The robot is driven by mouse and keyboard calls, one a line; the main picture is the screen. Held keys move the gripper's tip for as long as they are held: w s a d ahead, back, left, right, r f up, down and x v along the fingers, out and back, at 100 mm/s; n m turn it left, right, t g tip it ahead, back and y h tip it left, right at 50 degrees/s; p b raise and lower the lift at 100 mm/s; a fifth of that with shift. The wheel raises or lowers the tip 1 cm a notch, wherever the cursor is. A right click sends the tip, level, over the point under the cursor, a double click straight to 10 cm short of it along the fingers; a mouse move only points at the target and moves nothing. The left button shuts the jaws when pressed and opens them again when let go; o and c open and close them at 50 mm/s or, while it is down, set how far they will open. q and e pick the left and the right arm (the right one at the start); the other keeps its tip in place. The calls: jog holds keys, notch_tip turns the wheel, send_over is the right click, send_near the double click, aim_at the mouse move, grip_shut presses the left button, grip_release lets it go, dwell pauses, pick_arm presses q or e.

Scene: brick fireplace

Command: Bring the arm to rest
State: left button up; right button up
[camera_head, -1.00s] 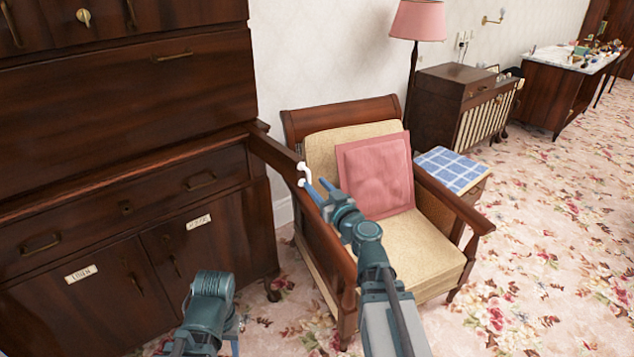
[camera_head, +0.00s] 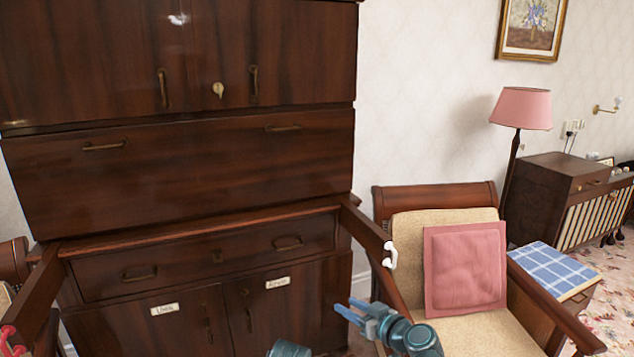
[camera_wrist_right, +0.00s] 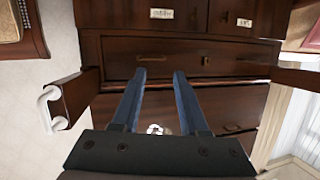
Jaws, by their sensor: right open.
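My right gripper (camera_head: 352,311) is low in the head view, in front of the cabinet and left of the armchair's seat. Its two blue fingers are apart with nothing between them. The wrist view also shows the open fingers (camera_wrist_right: 160,78), with the cabinet behind them. A teal part of my own left arm (camera_head: 288,349) shows at the bottom edge of the head view. My left gripper is not in view.
The dark wooden cabinet (camera_head: 215,175) fills the left. A side table (camera_head: 552,268) and pink lamp (camera_head: 521,108) stand beyond.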

jog(key=s+a+f+n+g+h, duration=0.1)
jog(key=s+a+f+g+h, duration=0.1)
jog(key=s+a+f+g, duration=0.75)
jog(key=s+d+f+m+g+h, duration=0.1)
jog(key=s+d+f+h, duration=0.15)
jog(key=s, duration=0.25)
jog(key=s+d+f+m+g+h, duration=0.2)
jog(key=s+f+h, duration=0.2)
jog(key=s, duration=0.1)
notch_tip(320, 180, up, 15)
jog(key=d+p, duration=0.1)
jog(key=p, duration=1.3)
jog(key=shift+s+h+p, duration=0.35)
